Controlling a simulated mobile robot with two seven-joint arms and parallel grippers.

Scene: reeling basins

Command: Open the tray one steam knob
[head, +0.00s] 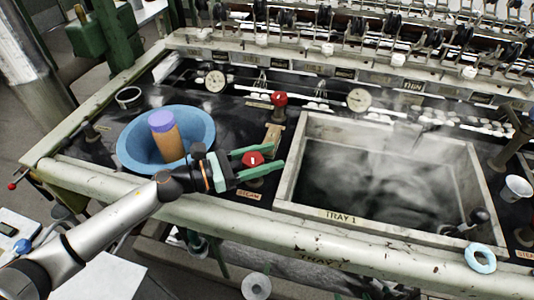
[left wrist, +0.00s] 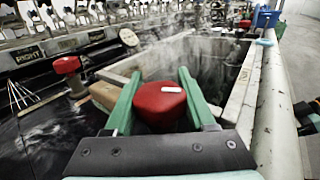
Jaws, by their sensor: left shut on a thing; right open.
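The red steam knob (head: 252,159) stands beside the left wall of the tray one basin (head: 284,180), just above a STEAM label (head: 249,195). A small white mark shows on its top. My left gripper (head: 264,161) has its green fingers on either side of this knob and is shut on it. In the left wrist view the red knob (left wrist: 160,102) sits between the two finger tips (left wrist: 160,92); its stem is hidden. My right gripper is not in view.
A second red knob (head: 279,99) stands behind, near a wooden block (head: 273,136). A blue bowl (head: 133,152) holding a brown, purple-topped cylinder (head: 166,140) is left of my gripper. Steam hangs over the basin. A pale blue ring (head: 480,258) lies on the front edge at right.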

